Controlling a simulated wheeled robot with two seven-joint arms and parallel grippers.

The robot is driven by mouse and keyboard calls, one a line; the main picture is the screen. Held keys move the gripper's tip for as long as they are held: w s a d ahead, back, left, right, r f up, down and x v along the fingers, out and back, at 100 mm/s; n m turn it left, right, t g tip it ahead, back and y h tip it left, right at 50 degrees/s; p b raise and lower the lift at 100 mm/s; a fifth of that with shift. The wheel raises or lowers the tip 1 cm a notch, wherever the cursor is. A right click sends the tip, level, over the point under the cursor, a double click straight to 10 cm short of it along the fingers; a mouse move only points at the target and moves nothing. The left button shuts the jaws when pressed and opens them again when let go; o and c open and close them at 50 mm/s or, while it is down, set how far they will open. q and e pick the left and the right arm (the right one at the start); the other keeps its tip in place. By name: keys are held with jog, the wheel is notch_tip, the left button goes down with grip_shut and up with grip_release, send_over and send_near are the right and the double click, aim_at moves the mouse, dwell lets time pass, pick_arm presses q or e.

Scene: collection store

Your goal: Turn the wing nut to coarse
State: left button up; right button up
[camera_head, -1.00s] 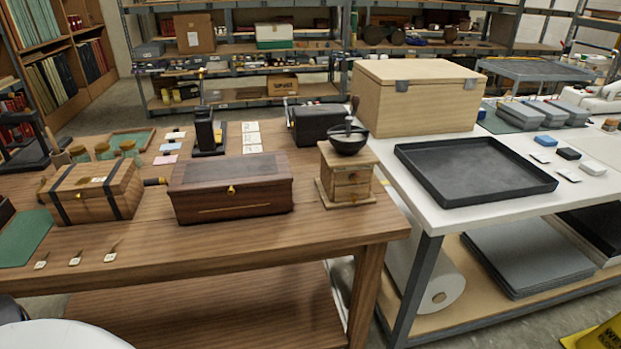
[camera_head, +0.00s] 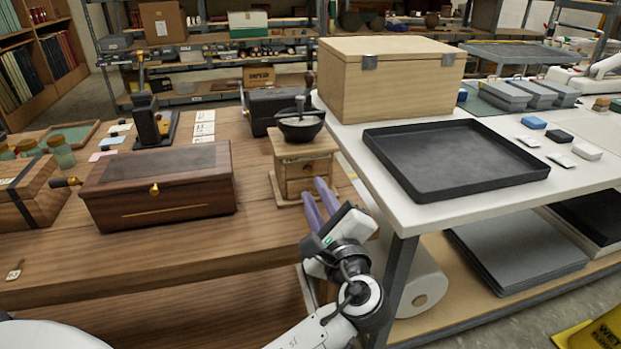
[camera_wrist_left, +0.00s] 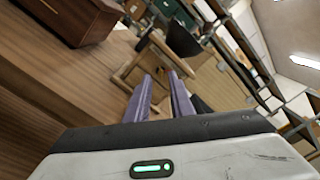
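A small wooden mill (camera_head: 306,170) with a drawer and a black bowl (camera_head: 300,128) on top stands at the right end of the wooden table. A small upright dark piece (camera_head: 300,104) rises from the bowl; I cannot tell whether it is the wing nut, and no coarse mark is readable. My left gripper (camera_head: 317,202) is open and empty, its two purple fingers apart just in front of the mill's drawer side and below the bowl. In the left wrist view the fingers (camera_wrist_left: 162,88) point towards the mill, with the bowl (camera_wrist_left: 183,40) beyond them. My right gripper is not in view.
A dark wooden box (camera_head: 160,188) stands left of the mill and a black case (camera_head: 270,108) behind it. To the right, a white table holds a black tray (camera_head: 455,160) and a large wooden crate (camera_head: 390,80). The table front between box and mill is clear.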

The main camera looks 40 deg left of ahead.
aim_at(306, 172)
pick_arm(q)
jog(key=x, duration=0.6)
grip_shut()
